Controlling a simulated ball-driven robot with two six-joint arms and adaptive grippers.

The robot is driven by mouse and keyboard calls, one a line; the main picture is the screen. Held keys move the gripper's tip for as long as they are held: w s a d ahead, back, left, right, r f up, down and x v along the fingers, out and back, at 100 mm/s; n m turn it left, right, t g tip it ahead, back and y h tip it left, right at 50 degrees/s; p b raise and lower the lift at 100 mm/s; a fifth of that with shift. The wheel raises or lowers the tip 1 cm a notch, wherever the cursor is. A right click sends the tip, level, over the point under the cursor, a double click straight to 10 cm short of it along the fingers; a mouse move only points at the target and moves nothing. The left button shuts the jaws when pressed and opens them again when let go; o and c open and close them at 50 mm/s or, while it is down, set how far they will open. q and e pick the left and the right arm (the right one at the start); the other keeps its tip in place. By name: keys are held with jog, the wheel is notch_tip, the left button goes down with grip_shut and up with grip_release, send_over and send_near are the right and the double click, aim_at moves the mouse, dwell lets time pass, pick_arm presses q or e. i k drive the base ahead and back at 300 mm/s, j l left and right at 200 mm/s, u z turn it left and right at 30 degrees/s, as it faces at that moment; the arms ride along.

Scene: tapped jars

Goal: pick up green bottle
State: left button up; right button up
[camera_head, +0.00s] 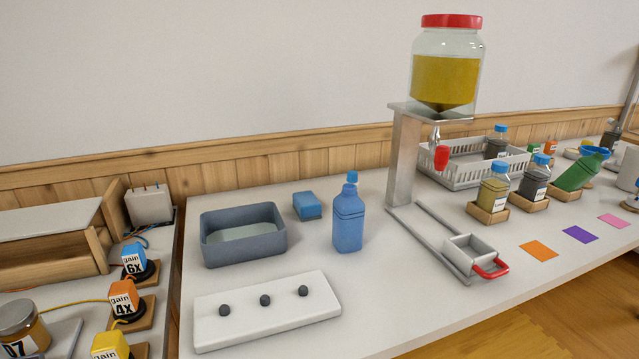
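The green bottle (575,173) is at the right of the table in the head view. Neither my left nor my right gripper can be made out in this view.
Bottles with blue caps, one yellow (493,188) and one dark (535,178), stand in wooden holders left of it. A white basket (470,160) is behind. A large jar (446,75) stands on a metal stand. Coloured cards (580,234) lie in front.

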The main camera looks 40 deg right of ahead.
aim_at(586, 168)
jog(key=z, duration=2.55)
